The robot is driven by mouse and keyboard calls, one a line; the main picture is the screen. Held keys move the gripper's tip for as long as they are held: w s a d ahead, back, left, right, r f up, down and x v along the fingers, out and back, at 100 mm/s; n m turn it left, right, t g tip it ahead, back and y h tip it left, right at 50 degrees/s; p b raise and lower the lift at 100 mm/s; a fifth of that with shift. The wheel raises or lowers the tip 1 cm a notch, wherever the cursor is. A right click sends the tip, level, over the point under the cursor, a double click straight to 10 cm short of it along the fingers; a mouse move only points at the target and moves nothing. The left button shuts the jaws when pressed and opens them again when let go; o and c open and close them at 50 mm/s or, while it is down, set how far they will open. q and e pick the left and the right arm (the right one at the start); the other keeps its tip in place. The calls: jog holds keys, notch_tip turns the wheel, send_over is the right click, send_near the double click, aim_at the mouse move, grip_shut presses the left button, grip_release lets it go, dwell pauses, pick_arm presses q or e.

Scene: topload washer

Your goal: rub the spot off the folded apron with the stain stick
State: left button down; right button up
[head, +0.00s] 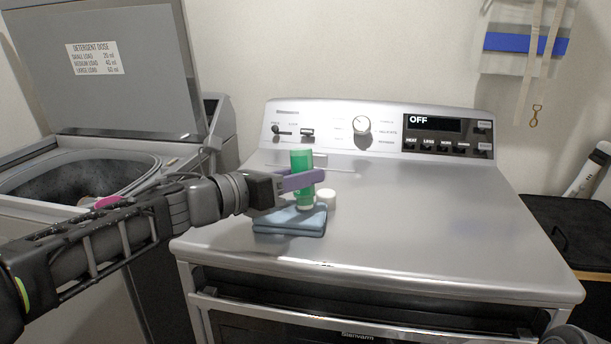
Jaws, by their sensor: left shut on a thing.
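The folded blue apron (285,222) lies on the silver machine top, near its left front. My left gripper (298,180) is shut on the green stain stick (302,161) above the apron. The stick is upright with its pale end down, at or just above the apron's back right part; I cannot tell if they touch. No spot shows clearly on the apron; the stick and gripper cover part of it. A white cap (327,197) stands on the machine top just right of the stick. My right gripper is not in view.
The silver machine top (430,220) is clear to the right, with a control panel (370,128) along its back. On the left, the topload washer's lid (100,65) stands open over its tub (60,180). A dark box (570,235) stands at right.

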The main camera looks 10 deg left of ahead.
pick_arm(q)
jog(key=shift+a, duration=0.8)
jog(key=shift+a, duration=0.1)
jog(key=shift+a+f, duration=0.1)
jog(key=shift+a, duration=1)
jog(key=shift+a+p, duration=0.35)
jog(key=shift+a, duration=0.85)
